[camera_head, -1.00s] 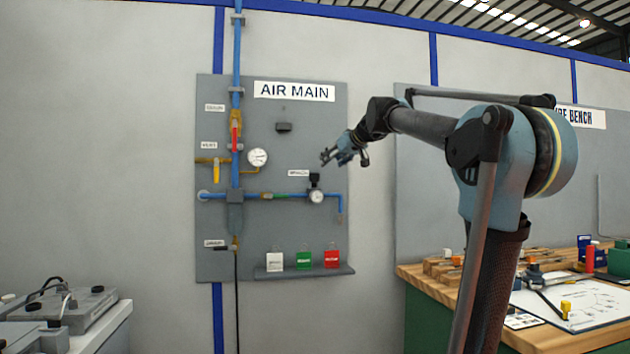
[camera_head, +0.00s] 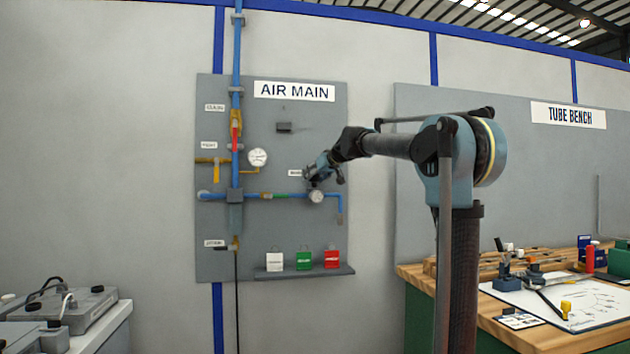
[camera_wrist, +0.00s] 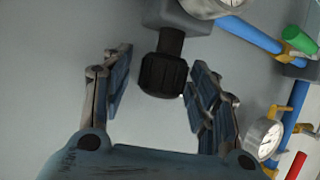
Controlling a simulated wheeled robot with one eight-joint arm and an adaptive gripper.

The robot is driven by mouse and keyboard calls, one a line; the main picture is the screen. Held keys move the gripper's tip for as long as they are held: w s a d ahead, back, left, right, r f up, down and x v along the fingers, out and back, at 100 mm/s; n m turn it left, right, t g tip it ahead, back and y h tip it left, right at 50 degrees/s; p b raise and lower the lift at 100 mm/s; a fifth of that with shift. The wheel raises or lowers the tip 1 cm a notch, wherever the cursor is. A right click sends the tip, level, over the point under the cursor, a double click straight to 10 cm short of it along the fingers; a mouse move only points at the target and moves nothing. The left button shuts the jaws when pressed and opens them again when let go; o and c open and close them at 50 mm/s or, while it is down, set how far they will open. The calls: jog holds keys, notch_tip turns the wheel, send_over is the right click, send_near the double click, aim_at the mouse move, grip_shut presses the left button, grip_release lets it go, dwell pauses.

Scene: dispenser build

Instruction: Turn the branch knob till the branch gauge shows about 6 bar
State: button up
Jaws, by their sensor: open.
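The branch knob (camera_wrist: 163,75) is a black ribbed cap on a short dark stem, in the wrist view. It sits between the open fingers of my gripper (camera_wrist: 155,95), with a gap to each side. In the head view my gripper (camera_head: 318,172) is at the branch line and hides the knob. The branch gauge (camera_head: 316,196) is a small round white dial just below my gripper; its needle is too small to read. Part of its rim (camera_wrist: 215,5) shows at the top of the wrist view.
A second gauge (camera_head: 258,157), a red lever (camera_head: 235,138) and a yellow lever (camera_head: 216,174) sit to the left on the grey panel (camera_head: 290,230). A tube bench (camera_head: 470,310) stands at right.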

jog(key=shift+a, duration=0.1)
jog(key=shift+c, duration=0.3)
jog(key=c, duration=1)
jog(key=shift+n+g+y, duration=0.4)
jog(key=shift+n+y, duration=0.2)
jog(key=o, duration=1.1)
jog(key=shift+w, duration=0.1)
jog(key=shift+c, duration=0.2)
jog(key=v, duration=1.2)
